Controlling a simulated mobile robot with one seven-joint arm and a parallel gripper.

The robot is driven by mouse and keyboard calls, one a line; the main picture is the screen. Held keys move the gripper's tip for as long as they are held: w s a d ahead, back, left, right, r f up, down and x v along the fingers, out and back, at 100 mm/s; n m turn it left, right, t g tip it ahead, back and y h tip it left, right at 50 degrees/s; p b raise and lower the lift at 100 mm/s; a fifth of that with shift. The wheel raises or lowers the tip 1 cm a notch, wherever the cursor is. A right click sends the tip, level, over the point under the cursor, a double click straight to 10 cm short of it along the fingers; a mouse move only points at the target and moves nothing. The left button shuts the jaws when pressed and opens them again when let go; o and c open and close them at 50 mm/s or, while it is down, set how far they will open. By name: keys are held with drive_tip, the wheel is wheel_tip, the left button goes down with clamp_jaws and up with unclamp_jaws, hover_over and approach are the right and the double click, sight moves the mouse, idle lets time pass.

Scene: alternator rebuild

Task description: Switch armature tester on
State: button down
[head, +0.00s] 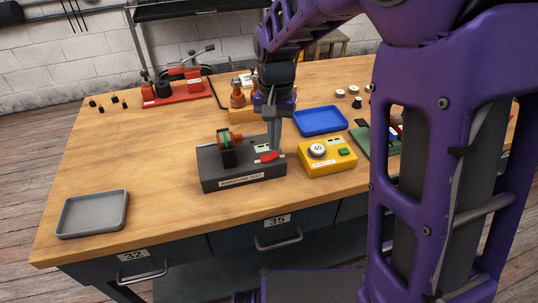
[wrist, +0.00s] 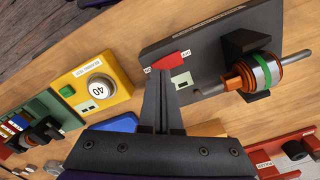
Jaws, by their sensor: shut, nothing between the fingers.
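The armature tester (head: 215,178) is a dark grey box with a front label, standing near the table's front middle. It also shows in the wrist view (wrist: 208,38). An armature with copper and a green band (head: 226,146) rests in its cradle; its shaft shows in the wrist view (wrist: 262,72). A red switch lever (head: 268,157) lies on the tester's top right, with small labels too blurred to read. In the wrist view the lever (wrist: 172,60) is just beyond my fingertips. My gripper (head: 275,147) is shut and empty, pointing down beside the lever; I cannot tell whether they touch.
A yellow box with a 40 dial (head: 325,168) stands close right of the tester. A blue tray (head: 320,121) and a green fixture (head: 372,145) lie behind and right. A red press (head: 178,95) stands at the back. A grey tray (head: 92,214) sits front left, with clear wood between.

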sight(274, 154)
drive_tip(key=shift+f+b, duration=0.65)
drive_tip(key=shift+f, duration=0.4)
idle(0.6)
wheel_tip(274, 154, up, 7)
drive_tip(key=p, duration=0.6)
drive_tip(key=shift+r, duration=0.1)
idle(0.7)
